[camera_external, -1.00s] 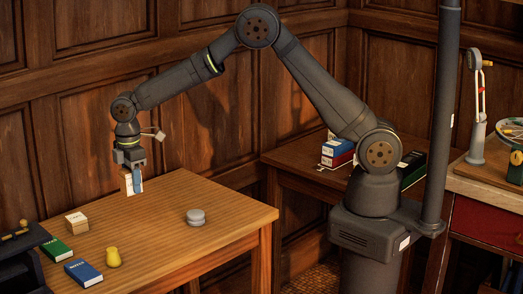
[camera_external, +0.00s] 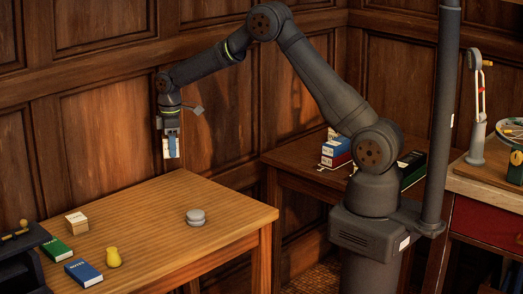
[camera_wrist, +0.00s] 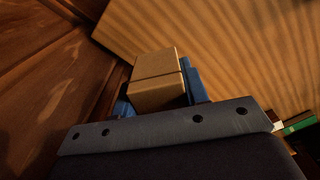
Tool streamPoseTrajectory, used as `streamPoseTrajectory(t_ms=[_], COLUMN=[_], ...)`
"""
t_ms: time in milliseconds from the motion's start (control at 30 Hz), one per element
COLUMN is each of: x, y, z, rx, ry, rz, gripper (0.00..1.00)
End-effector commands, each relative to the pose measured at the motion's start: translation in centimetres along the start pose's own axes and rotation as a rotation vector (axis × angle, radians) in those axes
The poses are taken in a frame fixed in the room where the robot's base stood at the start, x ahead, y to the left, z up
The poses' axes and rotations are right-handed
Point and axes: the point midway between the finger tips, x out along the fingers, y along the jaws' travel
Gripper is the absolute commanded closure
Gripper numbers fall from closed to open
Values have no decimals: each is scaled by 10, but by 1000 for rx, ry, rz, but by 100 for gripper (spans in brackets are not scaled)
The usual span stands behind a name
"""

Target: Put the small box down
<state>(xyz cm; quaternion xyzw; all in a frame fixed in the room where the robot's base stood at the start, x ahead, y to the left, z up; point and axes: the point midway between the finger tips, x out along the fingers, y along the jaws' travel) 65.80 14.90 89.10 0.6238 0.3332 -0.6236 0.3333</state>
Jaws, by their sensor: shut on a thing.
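A small box is held in my gripper (camera_external: 172,150); in the outside view its pale side (camera_external: 166,148) shows beside the blue finger. In the wrist view the small box (camera_wrist: 157,80) is tan cardboard with a darker band, with blue fingers (camera_wrist: 193,82) on both sides of it. My gripper is shut on it and points down. It hangs in the air above the back edge of the wooden table (camera_external: 150,205), clear of the surface.
Another small box (camera_external: 76,223), a green book (camera_external: 57,250), a blue book (camera_external: 83,272) and a yellow pear-shaped thing (camera_external: 113,257) are on the table's left part. A grey rounded thing (camera_external: 196,217) sits to the right. The table's middle is clear. The panelled wall (camera_external: 100,120) is behind.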

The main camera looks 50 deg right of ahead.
Motion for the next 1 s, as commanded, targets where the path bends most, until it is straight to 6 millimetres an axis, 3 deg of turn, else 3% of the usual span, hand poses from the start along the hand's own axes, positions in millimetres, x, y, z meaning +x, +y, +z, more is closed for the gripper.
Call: streamPoseTrajectory(t_ms=[33,200,567,800,1000], x=[2,5,13,20,25], y=[21,75,158,205,229], z=[19,74,195,307,410], rx=[45,165,391,578,739], ry=[-1,0,-1,-1,0], rz=[-1,0,0,-1,1], gripper=[83,83,83,83,83])
